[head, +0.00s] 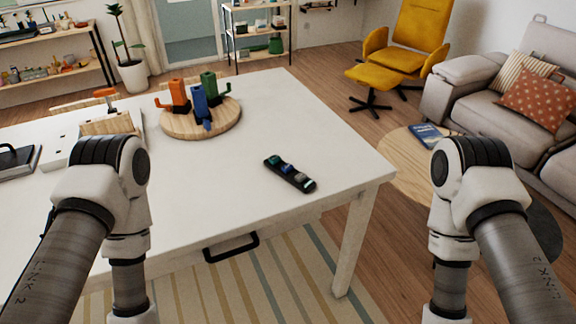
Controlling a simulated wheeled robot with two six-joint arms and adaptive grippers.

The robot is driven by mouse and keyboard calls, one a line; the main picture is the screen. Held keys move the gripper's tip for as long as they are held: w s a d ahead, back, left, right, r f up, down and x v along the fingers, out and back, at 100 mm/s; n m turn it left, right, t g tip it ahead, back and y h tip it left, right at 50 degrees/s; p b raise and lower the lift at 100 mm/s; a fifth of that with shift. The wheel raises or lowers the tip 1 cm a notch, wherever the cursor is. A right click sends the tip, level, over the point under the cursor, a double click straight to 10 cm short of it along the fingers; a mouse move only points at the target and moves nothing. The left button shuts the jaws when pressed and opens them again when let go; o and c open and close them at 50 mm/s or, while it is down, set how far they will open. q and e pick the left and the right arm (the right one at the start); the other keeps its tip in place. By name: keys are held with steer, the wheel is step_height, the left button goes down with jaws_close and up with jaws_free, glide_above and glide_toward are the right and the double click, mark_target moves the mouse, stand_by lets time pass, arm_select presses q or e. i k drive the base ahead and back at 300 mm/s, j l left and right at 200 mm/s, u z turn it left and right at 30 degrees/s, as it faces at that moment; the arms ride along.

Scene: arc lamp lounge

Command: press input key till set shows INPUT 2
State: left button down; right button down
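A dark remote control (290,173) lies on the white table (225,180), near the table's right front edge. It has a few coloured keys in green, blue and grey; their labels are too small to read. No television set or screen reading shows in the head view. My two arms stand at the left and right of the picture, bent downward. Both grippers are below the picture's edge, apart from the remote.
A round wooden board (228,124) with orange, blue and green cactus-like pieces stands behind the remote. A wooden box (108,123) and a dark book-like item (18,165) are at left. A drawer handle (231,248) juts from the table front. The tabletop around the remote is clear.

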mark_target(286, 168)
steer(key=i+l, duration=0.15)
steer(key=l, duration=0.2)
steer(key=i+l+u, duration=0.15)
steer(key=l, duration=0.25)
steer(key=i+l, duration=0.2)
steer(key=l, duration=0.2)
steer(key=i+l+u, duration=0.1)
steer(key=l, duration=0.25)
steer(key=i+l, duration=0.2)
steer(key=l, duration=0.2)
steer(key=i+l+u, duration=0.15)
steer(key=l, duration=0.25)
